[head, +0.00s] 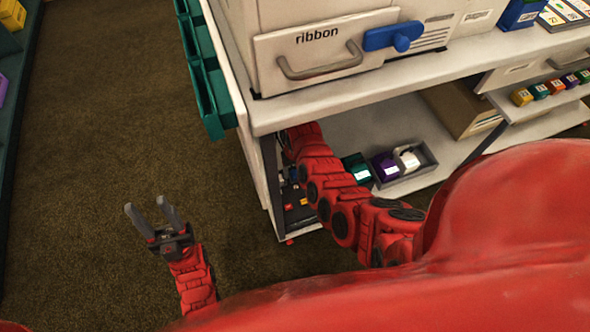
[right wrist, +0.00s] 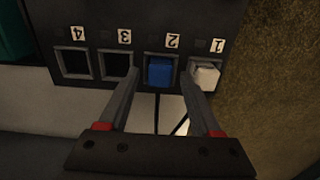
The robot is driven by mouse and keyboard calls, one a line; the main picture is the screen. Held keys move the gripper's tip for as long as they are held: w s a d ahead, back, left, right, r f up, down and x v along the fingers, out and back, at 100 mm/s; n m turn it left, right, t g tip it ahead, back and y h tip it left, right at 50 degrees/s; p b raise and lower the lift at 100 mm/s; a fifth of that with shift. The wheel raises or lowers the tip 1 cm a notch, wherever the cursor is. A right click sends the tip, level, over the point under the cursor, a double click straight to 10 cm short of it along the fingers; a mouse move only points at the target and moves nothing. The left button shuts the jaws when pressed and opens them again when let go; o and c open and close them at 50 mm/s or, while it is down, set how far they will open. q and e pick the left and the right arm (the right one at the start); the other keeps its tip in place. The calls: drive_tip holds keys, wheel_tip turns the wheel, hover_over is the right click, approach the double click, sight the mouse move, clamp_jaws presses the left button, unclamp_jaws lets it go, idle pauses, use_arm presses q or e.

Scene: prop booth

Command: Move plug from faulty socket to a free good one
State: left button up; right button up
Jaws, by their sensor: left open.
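A dark socket panel (right wrist: 106,22) fills the top of the right wrist view, with labels 1 to 4 upside down. A blue plug (right wrist: 160,73) sits in socket 2 and a white plug (right wrist: 205,76) in socket 1. Socket 3 (right wrist: 116,64) and socket 4 (right wrist: 74,62) are empty. No mark shows which socket is faulty. My right gripper (right wrist: 161,74) is open, its fingertips either side of the blue plug with gaps. In the head view it is hidden under the counter. My left gripper (head: 153,212) is open and empty above the carpet.
The white counter (head: 300,111) overhangs my right arm. A drawer marked ribbon (head: 320,58) and a green rack (head: 207,75) are above. Carpet (head: 105,120) to the left is free. Dark cables hang below the panel.

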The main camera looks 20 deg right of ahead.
idle(0.3)
wheel_tip(320, 180, up, 17)
drive_tip(key=p, duration=0.4)
drive_tip(key=shift+r, duration=0.2)
idle(0.7)
